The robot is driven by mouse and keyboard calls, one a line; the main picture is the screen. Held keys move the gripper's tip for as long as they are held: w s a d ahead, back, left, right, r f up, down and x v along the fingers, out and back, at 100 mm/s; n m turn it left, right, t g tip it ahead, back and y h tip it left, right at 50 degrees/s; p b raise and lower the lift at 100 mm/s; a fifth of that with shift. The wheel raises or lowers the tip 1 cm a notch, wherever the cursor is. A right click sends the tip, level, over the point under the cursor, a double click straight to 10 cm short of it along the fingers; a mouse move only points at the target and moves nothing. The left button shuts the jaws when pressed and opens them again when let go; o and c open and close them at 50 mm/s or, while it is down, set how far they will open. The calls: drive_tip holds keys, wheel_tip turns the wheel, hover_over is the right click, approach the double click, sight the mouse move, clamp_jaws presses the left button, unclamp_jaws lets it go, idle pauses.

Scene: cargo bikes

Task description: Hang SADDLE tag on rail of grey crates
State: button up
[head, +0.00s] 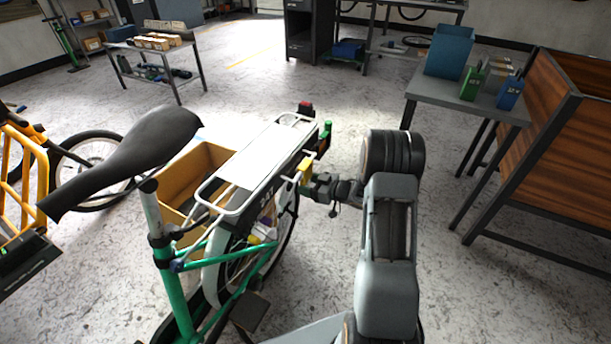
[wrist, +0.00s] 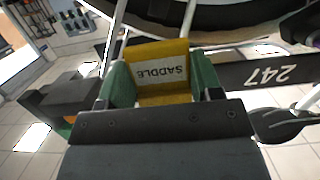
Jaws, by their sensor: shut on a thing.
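My gripper (wrist: 163,82) is shut on a yellow tag with a white label reading SADDLE (wrist: 160,72); the lettering is upside down in the wrist view. Green finger pads flank the tag. In the head view, the yellow tag (head: 304,171) shows at the side of the bike's white rear rack (head: 247,157), with my gripper (head: 311,177) to its right. Whether the tag touches the rack, I cannot tell. I cannot make out the grey crates or their rail in either view.
The green bike (head: 172,282) with a black saddle (head: 140,150) stands close to my arm. A cardboard box (head: 205,160) is beyond its rack. A grey table (head: 455,97) with coloured bins is at right; a low table (head: 150,48) is at back left. Open floor lies between.

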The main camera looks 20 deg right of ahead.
drive_tip(key=shift+r, duration=0.2)
drive_tip(key=shift+r+p, duration=1.1)
drive_tip(key=shift+r, duration=0.05)
drive_tip(key=f+p+v, duration=0.1)
drive_tip(key=v, duration=0.7)
drive_tip(key=shift+f+p, duration=0.25)
drive_tip(key=shift+p, duration=0.15)
drive_tip(key=shift+s, duration=0.1)
idle(0.7)
